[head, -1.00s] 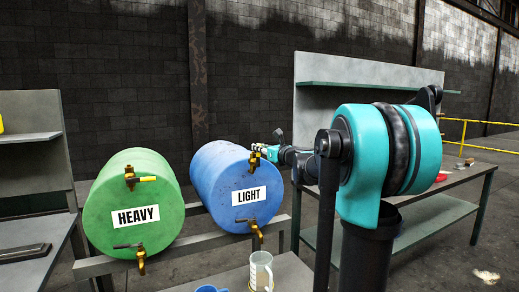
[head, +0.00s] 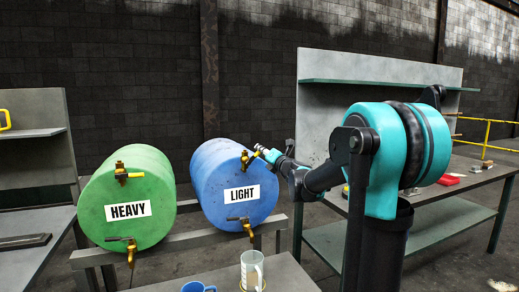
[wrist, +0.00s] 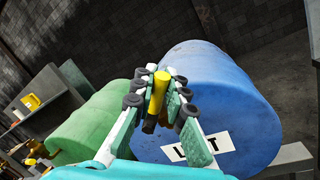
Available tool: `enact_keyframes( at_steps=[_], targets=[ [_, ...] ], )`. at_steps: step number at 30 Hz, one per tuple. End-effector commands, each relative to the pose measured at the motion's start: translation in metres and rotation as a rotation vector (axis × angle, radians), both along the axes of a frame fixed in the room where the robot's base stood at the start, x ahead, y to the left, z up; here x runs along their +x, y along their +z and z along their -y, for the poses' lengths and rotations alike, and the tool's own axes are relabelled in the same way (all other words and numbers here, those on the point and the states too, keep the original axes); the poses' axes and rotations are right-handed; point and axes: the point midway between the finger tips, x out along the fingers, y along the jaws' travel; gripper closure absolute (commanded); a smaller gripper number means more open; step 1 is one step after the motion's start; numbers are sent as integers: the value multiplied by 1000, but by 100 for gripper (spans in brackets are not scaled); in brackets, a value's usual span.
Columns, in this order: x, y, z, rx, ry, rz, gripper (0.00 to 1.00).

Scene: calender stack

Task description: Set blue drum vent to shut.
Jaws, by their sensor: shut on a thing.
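The blue drum (head: 222,186), labelled LIGHT, lies on its side on a rack. Its vent (head: 245,161) is a brass valve near the top of the front face. My gripper (head: 259,150) is at the vent's upper right. In the wrist view, my gripper (wrist: 159,88) is shut on the vent's yellow handle (wrist: 159,94), with a finger on each side. In the head view the handle appears to tilt up and right from the valve; its exact angle is partly hidden by the fingers.
The green drum (head: 105,190), labelled HEAVY, is to the left, with its own vent (head: 122,174) and a lower tap (head: 130,248). The blue drum's lower tap (head: 247,226) is below the label. A clear jug (head: 252,270) and blue mug (head: 198,287) stand in front.

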Motion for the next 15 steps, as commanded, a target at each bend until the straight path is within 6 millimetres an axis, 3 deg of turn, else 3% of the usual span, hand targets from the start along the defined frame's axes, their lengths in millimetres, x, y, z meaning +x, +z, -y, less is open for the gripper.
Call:
enact_keyframes(
  at_steps=[15],
  targets=[
    [5, -31, 17, 457, -2, -149, 100]
  ],
)
